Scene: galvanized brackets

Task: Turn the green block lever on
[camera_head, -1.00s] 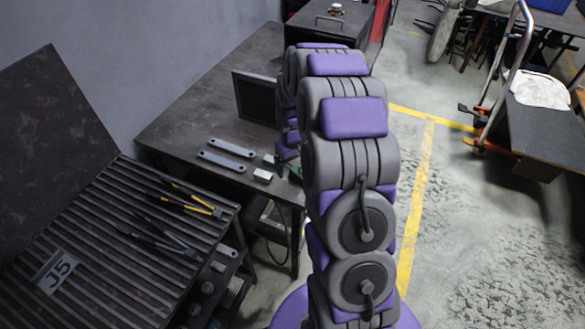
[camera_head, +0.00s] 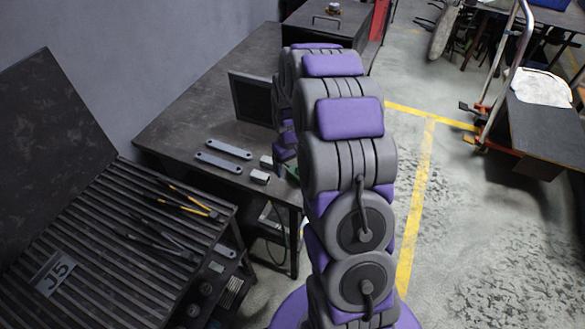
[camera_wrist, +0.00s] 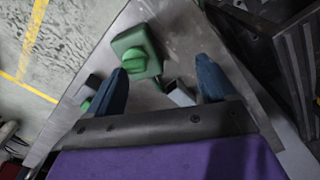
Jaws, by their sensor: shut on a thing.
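The green block (camera_wrist: 151,66) with its rounded green lever (camera_wrist: 134,60) lies on a grey metal surface in the wrist view. In the head view only a bit of green (camera_head: 292,173) shows at the bench edge beside my arm. My gripper (camera_wrist: 162,66) is over it, with two blue fingers set apart. A grey block (camera_wrist: 180,93) appears between the fingers, nearer the palm. My arm hides the gripper in the head view.
Two flat grey brackets (camera_head: 219,162) and a small pale block (camera_head: 259,177) lie on the dark bench (camera_head: 190,120). A dark panel (camera_head: 250,99) stands behind. A slatted table with tools (camera_head: 110,235) is at left.

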